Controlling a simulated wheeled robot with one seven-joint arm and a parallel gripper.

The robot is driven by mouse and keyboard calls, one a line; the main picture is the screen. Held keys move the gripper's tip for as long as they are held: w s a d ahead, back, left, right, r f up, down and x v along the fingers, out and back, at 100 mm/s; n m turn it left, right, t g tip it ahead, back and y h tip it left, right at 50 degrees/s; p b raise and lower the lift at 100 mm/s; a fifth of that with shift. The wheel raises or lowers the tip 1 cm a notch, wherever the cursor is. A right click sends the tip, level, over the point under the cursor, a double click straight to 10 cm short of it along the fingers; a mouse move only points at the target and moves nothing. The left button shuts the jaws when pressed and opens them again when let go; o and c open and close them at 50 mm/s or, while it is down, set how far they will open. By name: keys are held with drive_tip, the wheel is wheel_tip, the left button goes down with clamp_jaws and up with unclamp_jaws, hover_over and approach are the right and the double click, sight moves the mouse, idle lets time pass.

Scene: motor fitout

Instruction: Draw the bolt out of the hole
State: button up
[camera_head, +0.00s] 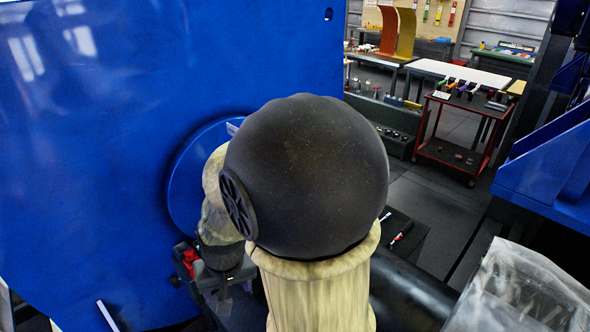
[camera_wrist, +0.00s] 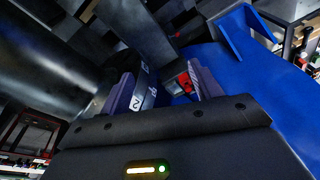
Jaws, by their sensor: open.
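In the wrist view my gripper (camera_wrist: 159,70) is open, its two grey fingers apart. I can make out nothing clamped between them. Past the left finger is a dark rounded part with white number marks (camera_wrist: 140,98). A small red part (camera_wrist: 184,82) shows between the fingers, farther off. I cannot make out the bolt or its hole in either view. In the head view my own arm covers the middle of the picture and hides much of the work area; a red part (camera_head: 190,262) in a dark fixture shows at its lower left.
A large blue panel (camera_head: 90,130) stands close on the left of the head view. A dark cylinder (camera_head: 405,295) lies behind my arm, with clear plastic sheeting (camera_head: 522,290) at lower right. A red cart (camera_head: 462,130) and benches stand farther back, with open floor before them.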

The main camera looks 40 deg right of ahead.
drive_tip(key=w+d+r+m+p, duration=0.1)
drive_tip(key=w+d+r+m, duration=0.2)
drive_tip(key=d+m, duration=0.5)
drive_tip(key=w+d+r+m+g+p, duration=0.1)
drive_tip(key=w+d+r+m, duration=0.1)
drive_tip(key=d+r+m, duration=0.4)
drive_tip(key=w+d+r+m+g+p, duration=0.1)
drive_tip(key=w+d+r+m, duration=0.2)
drive_tip(key=d+m, duration=0.8)
drive_tip(key=r+m, duration=0.1)
drive_tip(key=m, duration=0.5)
drive_tip(key=shift+w+d+r+m+h+p, duration=0.3)
drive_tip(key=shift+r+h+p, duration=0.05)
drive_tip(key=shift+h, duration=0.05)
drive_tip(key=f+p, duration=0.1)
drive_tip(key=f, duration=0.4)
drive_tip(key=f+p, duration=0.1)
drive_tip(key=f, duration=0.5)
drive_tip(key=d+f+p, duration=0.1)
drive_tip(key=f, duration=0.5)
drive_tip(key=shift+f, duration=0.2)
